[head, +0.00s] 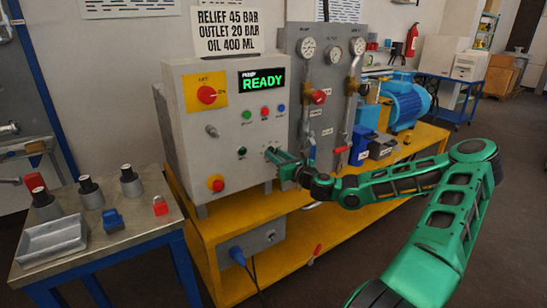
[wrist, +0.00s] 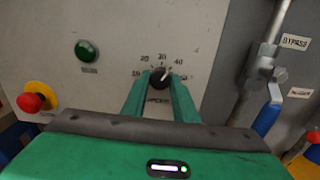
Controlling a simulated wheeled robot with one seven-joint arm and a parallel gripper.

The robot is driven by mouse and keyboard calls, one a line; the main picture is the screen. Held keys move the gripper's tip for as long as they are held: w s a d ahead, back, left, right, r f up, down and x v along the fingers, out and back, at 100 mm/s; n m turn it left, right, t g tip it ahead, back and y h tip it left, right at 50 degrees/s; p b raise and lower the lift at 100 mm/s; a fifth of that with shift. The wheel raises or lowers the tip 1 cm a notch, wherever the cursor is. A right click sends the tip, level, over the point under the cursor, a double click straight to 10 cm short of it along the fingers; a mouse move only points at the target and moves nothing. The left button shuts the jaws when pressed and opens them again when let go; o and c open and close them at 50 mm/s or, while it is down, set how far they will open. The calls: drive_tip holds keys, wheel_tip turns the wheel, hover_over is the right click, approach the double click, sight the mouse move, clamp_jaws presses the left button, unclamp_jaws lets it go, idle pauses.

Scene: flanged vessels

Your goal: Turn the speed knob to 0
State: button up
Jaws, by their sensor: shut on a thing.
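The speed knob (wrist: 159,79) is a small black dial on the grey panel, with a pale pointer mark. Printed numbers from 10 to 50 arc around its upper side. The mark seems to lean up and right, near 30 to 40; the exact reading is hard to tell. My gripper (wrist: 160,84) has its two green fingers on either side of the knob, shut on it. In the head view my gripper (head: 272,155) reaches the lower right of the control box (head: 228,130), and its fingers hide most of the knob. The label below is partly hidden.
A green button (wrist: 86,51) and a red emergency button (wrist: 31,102) on yellow lie left of the knob. A blue-handled valve (wrist: 268,115) stands close on the right. The display (head: 262,80) reads READY. A side table (head: 95,235) holds small parts.

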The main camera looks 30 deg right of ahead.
drive_tip(key=shift+a+n, duration=0.1)
drive_tip(key=shift+n, duration=16.6)
drive_tip(key=shift+f, duration=0.1)
drive_tip(key=o, duration=1.1)
drive_tip(key=shift+c, duration=0.2)
